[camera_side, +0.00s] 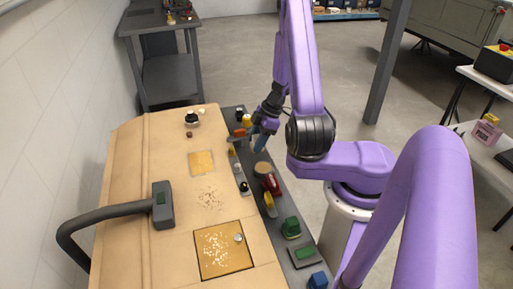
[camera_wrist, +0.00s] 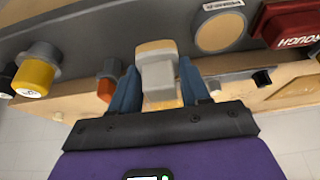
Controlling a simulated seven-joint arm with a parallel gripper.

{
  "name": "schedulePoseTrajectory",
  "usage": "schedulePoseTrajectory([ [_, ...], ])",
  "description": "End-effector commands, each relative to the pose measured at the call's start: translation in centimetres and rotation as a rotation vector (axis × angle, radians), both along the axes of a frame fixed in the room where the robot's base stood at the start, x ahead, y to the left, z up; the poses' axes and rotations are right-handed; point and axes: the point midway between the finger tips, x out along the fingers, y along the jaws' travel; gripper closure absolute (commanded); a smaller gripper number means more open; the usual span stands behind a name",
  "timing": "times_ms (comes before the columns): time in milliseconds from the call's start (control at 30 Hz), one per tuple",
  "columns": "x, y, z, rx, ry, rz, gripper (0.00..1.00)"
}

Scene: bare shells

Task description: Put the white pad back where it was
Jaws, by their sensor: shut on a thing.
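My gripper (camera_side: 258,142) is low over the dark grey strip along the right side of the wooden bench in the side view. Its two blue fingers also show in the wrist view (camera_wrist: 160,85), shut on a pale whitish block with a tan far edge. This block, which looks like the white pad (camera_wrist: 158,72), lies between the fingers over the grey strip. The side view is too small to make it out, and I cannot tell whether it touches the strip.
A round tan disc (camera_wrist: 220,32) and a red item (camera_wrist: 291,22) are right of the fingers; a yellow-capped knob (camera_wrist: 36,76) is left. An orange piece (camera_wrist: 107,88) is close beside the left finger. Green blocks (camera_side: 291,227) and a blue block (camera_side: 318,280) are nearer on the strip.

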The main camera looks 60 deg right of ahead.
Motion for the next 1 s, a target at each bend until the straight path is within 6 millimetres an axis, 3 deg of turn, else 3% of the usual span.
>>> schedulePoseTrajectory([
  [300, 0.3, -0.1, -3.2, 0.001, 0.001, 0.001, 0.78],
  [767, 0.3, -0.1, -3.8, 0.001, 0.001, 0.000, 0.78],
  [800, 0.3, -0.1, -3.8, 0.001, 0.001, 0.000, 0.41],
  [833, 0.3, -0.1, -3.7, 0.001, 0.001, 0.000, 0.31],
  [1000, 0.3, -0.1, -3.7, 0.001, 0.001, 0.000, 0.28],
])
